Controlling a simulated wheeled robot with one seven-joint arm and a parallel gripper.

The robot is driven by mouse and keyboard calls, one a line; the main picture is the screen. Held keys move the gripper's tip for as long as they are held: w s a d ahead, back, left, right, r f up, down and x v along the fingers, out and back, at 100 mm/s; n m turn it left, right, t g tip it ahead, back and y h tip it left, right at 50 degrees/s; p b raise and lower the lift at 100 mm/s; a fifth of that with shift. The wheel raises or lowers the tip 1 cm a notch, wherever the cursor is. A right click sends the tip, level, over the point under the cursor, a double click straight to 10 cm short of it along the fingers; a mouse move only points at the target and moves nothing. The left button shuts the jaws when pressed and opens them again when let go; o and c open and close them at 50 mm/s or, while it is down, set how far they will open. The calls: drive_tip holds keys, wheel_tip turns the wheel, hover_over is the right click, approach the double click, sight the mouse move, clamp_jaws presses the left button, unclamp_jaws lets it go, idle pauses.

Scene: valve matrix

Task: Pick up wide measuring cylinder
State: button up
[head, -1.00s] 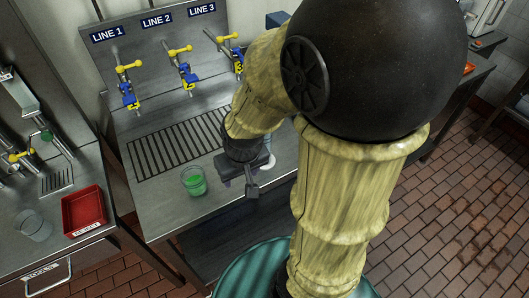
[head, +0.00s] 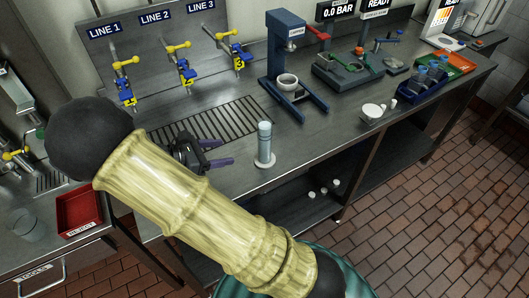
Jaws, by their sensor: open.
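A tall, narrow-looking clear measuring cylinder (head: 264,140) with a pale blue-grey tint and a white round base stands upright near the front edge of the steel counter (head: 235,178). It is the only measuring cylinder I can make out. My gripper (head: 222,153) is to the left of the cylinder, over the edge of the slotted drain grate.
Three yellow-handled valves (head: 182,65) line the back panel. A blue press stand (head: 290,70) stands behind and right of the cylinder. A white cup (head: 372,111) sits farther right. A red tray (head: 80,210) is on the left bench.

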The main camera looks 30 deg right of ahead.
drive_tip(key=shift+d, duration=0.1)
drive_tip(key=p, duration=0.2)
approach(270, 145)
drive_tip(key=d+f, duration=0.1)
drive_tip(key=w+d+f, duration=0.1)
drive_tip(key=d+f, duration=0.1)
drive_tip(key=w+d+f, duration=0.1)
drive_tip(key=d+f, duration=0.1)
drive_tip(key=shift+w+d, duration=0.15)
drive_tip(key=x, duration=0.2)
drive_tip(key=p+x, duration=0.1)
drive_tip(key=x, duration=0.1)
drive_tip(key=shift+d+r, duration=0.25)
drive_tip(key=shift+r, duration=0.05)
drive_tip(key=shift+d+f, duration=0.25)
drive_tip(key=shift+d, duration=0.15)
drive_tip(key=shift+c, duration=0.4)
